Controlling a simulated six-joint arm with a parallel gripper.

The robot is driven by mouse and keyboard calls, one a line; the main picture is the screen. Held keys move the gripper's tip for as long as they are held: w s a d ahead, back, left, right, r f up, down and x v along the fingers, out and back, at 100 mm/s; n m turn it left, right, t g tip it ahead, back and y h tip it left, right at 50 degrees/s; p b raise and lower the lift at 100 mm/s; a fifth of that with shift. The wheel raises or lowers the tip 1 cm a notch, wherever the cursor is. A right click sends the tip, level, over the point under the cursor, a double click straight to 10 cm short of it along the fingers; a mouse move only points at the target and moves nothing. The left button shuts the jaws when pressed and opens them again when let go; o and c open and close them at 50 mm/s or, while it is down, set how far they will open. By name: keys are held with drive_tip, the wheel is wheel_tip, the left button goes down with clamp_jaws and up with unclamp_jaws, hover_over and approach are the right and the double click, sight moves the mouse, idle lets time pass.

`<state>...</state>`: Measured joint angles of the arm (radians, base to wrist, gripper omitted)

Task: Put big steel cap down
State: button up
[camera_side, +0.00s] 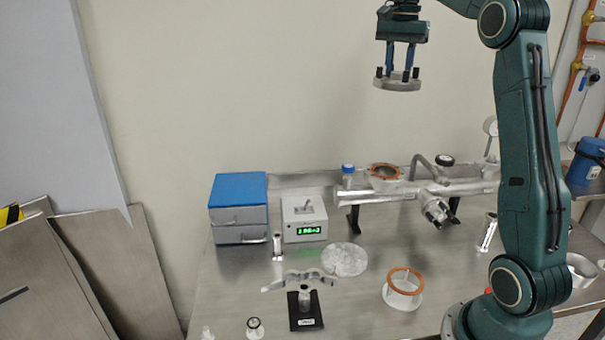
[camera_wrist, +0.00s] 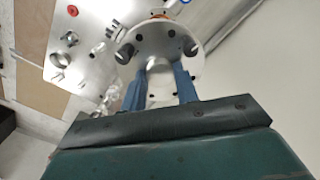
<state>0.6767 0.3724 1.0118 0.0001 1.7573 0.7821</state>
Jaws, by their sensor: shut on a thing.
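My gripper (camera_side: 399,72) is high above the bench in the side view, shut on the big steel cap (camera_side: 398,85). The cap is a round, flat metal disc held roughly level, well clear of everything below. In the wrist view my blue fingers (camera_wrist: 160,80) reach onto the cap (camera_wrist: 188,62), whose pale face has several dark holes and knobs. The steel bench (camera_side: 240,290) lies far below the gripper. The cap hides part of the bench and pipework in the wrist view.
A steel pipe assembly (camera_side: 440,188) with a copper-ringed port (camera_side: 383,171) runs along the back of the bench. A blue-topped box (camera_side: 238,188), a gauge with a green display (camera_side: 304,220), a round foil-like sheet (camera_side: 344,259) and a copper-ringed flange (camera_side: 403,287) stand around it.

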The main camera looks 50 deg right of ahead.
drive_tip(key=shift+a+r, duration=0.1)
drive_tip(key=w+a+f+n, duration=0.45)
drive_tip(key=w+a, duration=0.25)
drive_tip(key=a, duration=0.2)
drive_tip(key=w+a+f+n, duration=0.4)
drive_tip(key=w+a+f, duration=0.15)
drive_tip(key=a, duration=0.35)
drive_tip(key=w+a+f+n, duration=0.1)
drive_tip(key=a+f+n, duration=0.4)
drive_tip(key=a, duration=0.7)
drive_tip(key=w+a+f+n, duration=0.1)
drive_tip(key=a+f+n, duration=0.3)
drive_tip(key=a, duration=0.9)
drive_tip(key=shift+w+f+n, duration=0.2)
drive_tip(key=shift+f+n, duration=0.15)
drive_tip(key=shift+f, duration=0.35)
wheel_tip(320, 180, down, 16)
drive_tip(key=shift+r, duration=0.15)
